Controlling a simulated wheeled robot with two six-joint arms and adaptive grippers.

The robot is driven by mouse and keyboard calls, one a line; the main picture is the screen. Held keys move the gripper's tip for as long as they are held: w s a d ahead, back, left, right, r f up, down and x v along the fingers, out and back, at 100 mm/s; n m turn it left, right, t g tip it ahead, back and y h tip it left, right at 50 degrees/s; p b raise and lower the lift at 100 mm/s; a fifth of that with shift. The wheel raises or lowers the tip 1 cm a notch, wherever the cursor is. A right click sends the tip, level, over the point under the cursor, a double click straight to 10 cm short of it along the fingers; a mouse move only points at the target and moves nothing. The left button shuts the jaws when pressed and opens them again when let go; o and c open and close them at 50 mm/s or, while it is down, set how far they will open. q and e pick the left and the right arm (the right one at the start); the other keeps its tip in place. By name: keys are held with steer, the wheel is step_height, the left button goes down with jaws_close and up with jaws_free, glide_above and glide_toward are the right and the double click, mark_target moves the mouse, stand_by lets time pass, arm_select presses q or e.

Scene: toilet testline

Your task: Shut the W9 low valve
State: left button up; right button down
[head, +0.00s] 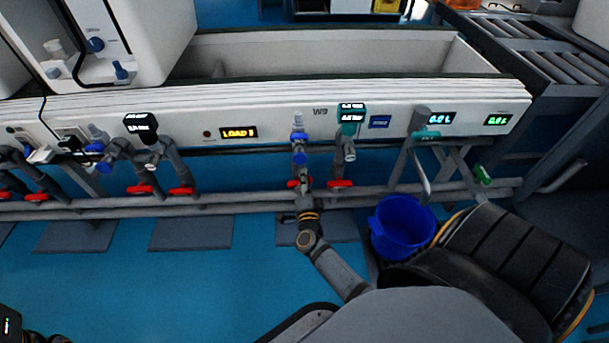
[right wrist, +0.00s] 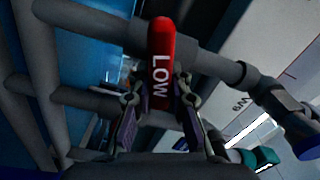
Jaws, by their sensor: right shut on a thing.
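The W9 low valve has a red lever handle marked LOW (right wrist: 161,65), which fills the middle of the right wrist view. The lever lies across a grey pipe (right wrist: 205,65). In the head view a small red part of the handle (head: 292,184) shows under the W9 label (head: 320,112), beside my right gripper (head: 304,192). My right gripper's two fingers (right wrist: 158,100) are shut on the lower part of the lever in the right wrist view. The far end of the lever sticks out beyond the fingertips. My left gripper is not identifiable in the head view.
Another red handle (head: 340,183) sits close to the right on the same grey pipe run (head: 240,201). A blue bucket (head: 402,226) stands on the floor right of my right arm. More red handles (head: 140,189) are to the left. The white trough front (head: 270,110) is above.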

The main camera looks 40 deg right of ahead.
steer(key=shift+f+m, duration=0.15)
steer(key=shift+m, duration=0.75)
steer(key=shift+f+m, duration=0.15)
steer(key=shift+m, duration=0.75)
steer(key=c, duration=1.2)
jaws_free()
steer(key=v, duration=0.7)
steer(key=shift+s+a, duration=0.1)
steer(key=shift+s, duration=0.2)
